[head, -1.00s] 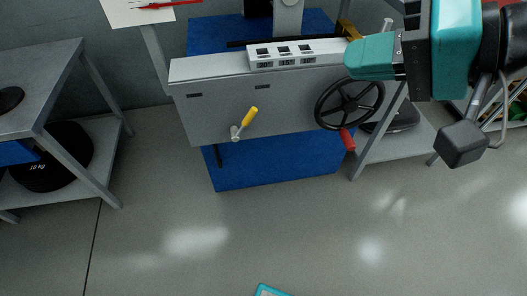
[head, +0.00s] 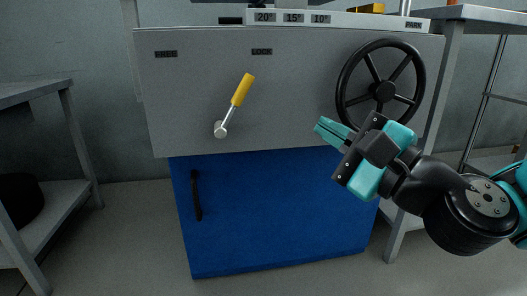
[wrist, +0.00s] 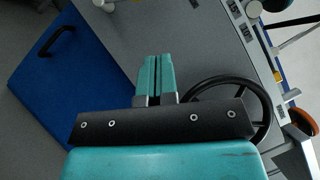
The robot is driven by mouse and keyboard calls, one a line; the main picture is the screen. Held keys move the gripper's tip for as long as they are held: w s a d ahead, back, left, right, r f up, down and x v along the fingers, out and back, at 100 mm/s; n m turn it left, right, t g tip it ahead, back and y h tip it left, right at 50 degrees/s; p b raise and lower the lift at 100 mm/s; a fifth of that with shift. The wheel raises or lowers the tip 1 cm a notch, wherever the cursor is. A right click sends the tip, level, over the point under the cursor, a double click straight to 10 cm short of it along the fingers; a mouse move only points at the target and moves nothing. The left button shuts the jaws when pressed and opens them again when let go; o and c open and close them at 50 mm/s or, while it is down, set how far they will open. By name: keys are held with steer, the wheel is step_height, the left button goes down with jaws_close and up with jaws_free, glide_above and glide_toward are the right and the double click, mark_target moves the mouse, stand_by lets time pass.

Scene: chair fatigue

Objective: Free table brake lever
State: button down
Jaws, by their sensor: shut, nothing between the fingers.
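The brake lever (head: 237,101) has a yellow grip and a metal stem on a round pivot, on the front of the grey machine panel (head: 290,110). It leans up and to the right, toward the LOCK label (head: 262,51) and away from the FREE label (head: 166,54). My gripper (head: 322,128) is shut and empty, to the right of the lever and apart from it, in front of the panel's lower edge. In the wrist view my gripper's teal fingers (wrist: 155,75) are together.
A black handwheel (head: 382,90) is on the panel just above and right of my gripper. The blue cabinet (head: 285,215) below has a black handle (head: 196,195). Grey tables stand at the left (head: 70,140) and right (head: 455,35). The space before the lever is clear.

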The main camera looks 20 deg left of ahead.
mark_target(235, 102)
steer(key=shift+w+d+f+m+t+b, duration=0.1)
steer(key=shift+w+f+m+t+b, duration=0.15)
steer(key=shift+f, duration=0.3)
steer(key=shift+w+f+m+t+b, duration=0.15)
steer(key=shift+f+m+t, duration=0.15)
steer(key=shift+f, duration=0.2)
steer(key=shift+s+a+r+p+x, duration=0.2)
steer(key=shift+s+p+x, duration=0.25)
steer(key=shift+p+x, duration=1.35)
steer(key=shift+s+a+r+p+x, duration=0.15)
steer(key=shift+s+p+x, duration=0.25)
steer(key=shift+p+x, duration=1.35)
steer(key=shift+s+a+r+p+x, duration=0.15)
steer(key=shift+s+p+x, duration=0.4)
steer(key=shift+x, duration=2.3)
steer(key=shift+w, duration=0.1)
